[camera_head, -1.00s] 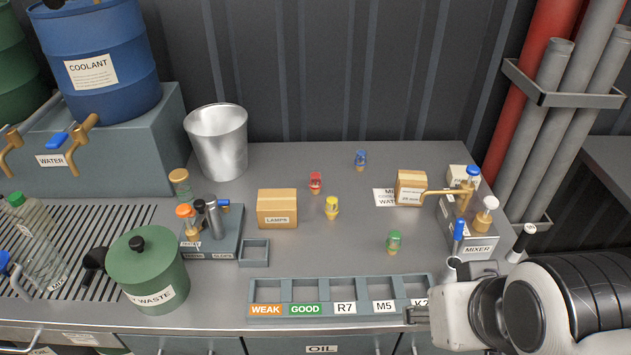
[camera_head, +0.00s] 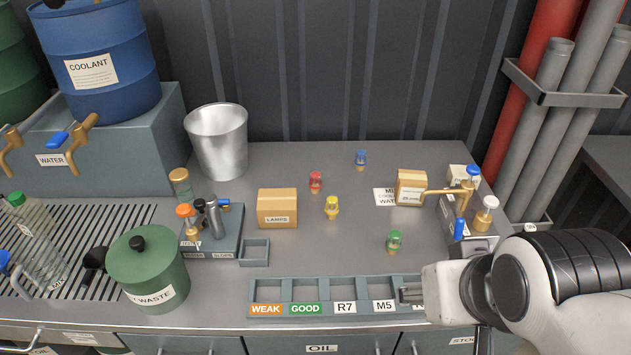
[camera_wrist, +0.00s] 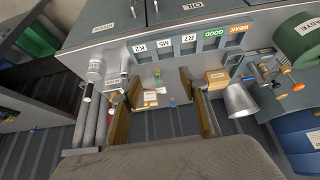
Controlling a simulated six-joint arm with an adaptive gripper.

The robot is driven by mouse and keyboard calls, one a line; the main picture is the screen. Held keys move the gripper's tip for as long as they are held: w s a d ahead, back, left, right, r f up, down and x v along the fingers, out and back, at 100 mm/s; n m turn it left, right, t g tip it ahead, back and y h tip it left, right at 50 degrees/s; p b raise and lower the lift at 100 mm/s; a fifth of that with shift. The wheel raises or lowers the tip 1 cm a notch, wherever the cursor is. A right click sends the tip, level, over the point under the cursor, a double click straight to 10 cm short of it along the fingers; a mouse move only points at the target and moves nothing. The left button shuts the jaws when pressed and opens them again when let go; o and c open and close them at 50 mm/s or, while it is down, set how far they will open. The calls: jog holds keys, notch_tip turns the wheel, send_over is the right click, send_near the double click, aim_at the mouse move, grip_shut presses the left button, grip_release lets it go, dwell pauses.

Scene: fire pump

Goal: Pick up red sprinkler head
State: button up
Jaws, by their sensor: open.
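The red sprinkler head (camera_head: 316,182) stands upright on the grey bench, behind and left of the yellow sprinkler head (camera_head: 332,207). A blue head (camera_head: 361,160) stands behind to its right, and a green head (camera_head: 395,242) nearer the front. My gripper (camera_head: 408,295) is at the right end of the labelled rack, well apart from the red head, to its front right. In the wrist view my gripper (camera_wrist: 162,98) is open and empty, with green (camera_wrist: 157,76) and blue (camera_wrist: 172,102) heads showing between its fingers. I cannot make out the red head there; a finger may hide it.
The labelled rack (camera_head: 267,311) lies along the front edge. A LAMPS box (camera_head: 277,209) stands left of the red head, a metal bucket (camera_head: 219,145) behind left. A cardboard box (camera_head: 411,188) and the mixer (camera_head: 481,242) stand at right. The bench around the red head is clear.

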jog(key=w+a+t, duration=0.2)
jog(key=w, duration=1.3)
jog(key=n+t+y, duration=0.1)
jog(key=t, duration=0.2)
send_near(317, 180)
jog(key=s+d+r, duration=0.4)
jog(key=d+r, duration=0.1)
jog(key=r, duration=0.1)
jog(key=shift+n+t+y, duration=0.5)
jog(key=shift+t+y, duration=0.1)
jog(key=shift+t, duration=0.1)
jog(key=w+a+f, duration=0.1)
jog(key=w+f, duration=0.1)
jog(key=w+a+f, duration=0.2)
jog(key=f, duration=0.1)
jog(key=w+a+f, duration=0.1)
jog(key=w+f, duration=0.1)
jog(key=f, duration=0.1)
jog(key=shift+w+a, duration=0.25)
jog(key=shift+w, duration=0.1)
jog(key=shift+w+a+f, duration=0.2)
jog(key=shift+f, duration=0.2)
jog(key=shift+x, duration=1.3)
jog(key=shift+x, duration=2.6)
